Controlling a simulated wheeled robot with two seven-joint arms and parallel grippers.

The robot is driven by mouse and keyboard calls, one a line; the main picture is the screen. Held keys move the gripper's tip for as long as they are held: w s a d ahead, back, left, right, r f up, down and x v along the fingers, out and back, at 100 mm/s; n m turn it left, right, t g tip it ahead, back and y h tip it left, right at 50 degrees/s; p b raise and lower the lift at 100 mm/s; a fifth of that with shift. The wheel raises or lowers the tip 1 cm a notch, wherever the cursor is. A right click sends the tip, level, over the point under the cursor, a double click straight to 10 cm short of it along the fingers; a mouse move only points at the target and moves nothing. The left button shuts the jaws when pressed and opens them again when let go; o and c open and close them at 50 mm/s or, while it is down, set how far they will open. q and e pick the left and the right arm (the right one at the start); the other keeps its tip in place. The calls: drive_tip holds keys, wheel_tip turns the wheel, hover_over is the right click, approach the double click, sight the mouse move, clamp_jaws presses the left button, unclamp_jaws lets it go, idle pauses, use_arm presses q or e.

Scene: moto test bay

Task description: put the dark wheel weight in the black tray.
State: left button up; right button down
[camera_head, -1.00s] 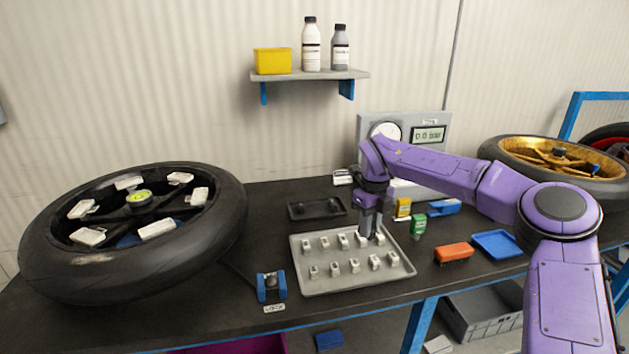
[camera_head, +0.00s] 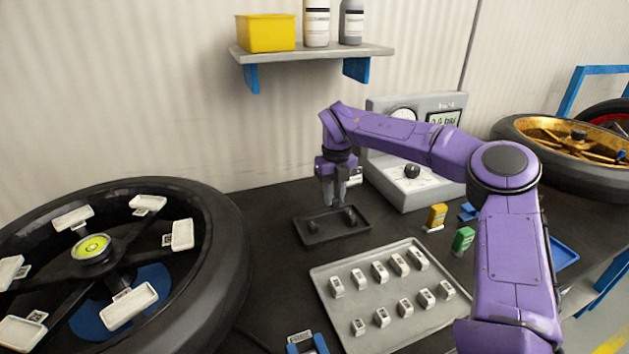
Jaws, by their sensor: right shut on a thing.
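My right gripper (camera_head: 334,202) points down over the black tray (camera_head: 325,239), with its fingertips low above or inside the tray. It is shut on the dark wheel weight, which is hard to make out between the dark fingers and against the tray. The shallow black tray lies on the dark bench, left of the gauge box. Small dark shapes show in the tray at either side of the fingers; I cannot tell them apart clearly. My left gripper is not in view.
A grey tray (camera_head: 333,310) with two rows of pale weights lies in front. A large spoked wheel (camera_head: 222,275) fills the left. The gauge box (camera_head: 425,195) stands behind my right arm. Yellow (camera_head: 437,216) and green (camera_head: 463,240) blocks sit to the right. A wall shelf (camera_head: 310,53) hangs above.

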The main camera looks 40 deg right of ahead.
drive_tip(key=shift+w, duration=0.3)
drive_tip(key=shift+s, duration=0.1)
drive_tip(key=shift+s+f+b, duration=0.4)
drive_tip(key=shift+s+b, duration=0.3)
drive_tip(key=shift+b, duration=0.1)
drive_tip(key=f+b, duration=0.2)
drive_tip(key=f, duration=0.1)
drive_tip(key=f+b, duration=0.1)
drive_tip(key=f, duration=0.1)
drive_tip(key=shift+w+b, duration=0.3)
drive_tip(key=shift+f, duration=0.5)
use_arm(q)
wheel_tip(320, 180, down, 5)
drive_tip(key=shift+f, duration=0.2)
use_arm(e)
drive_tip(key=shift+r, duration=0.1)
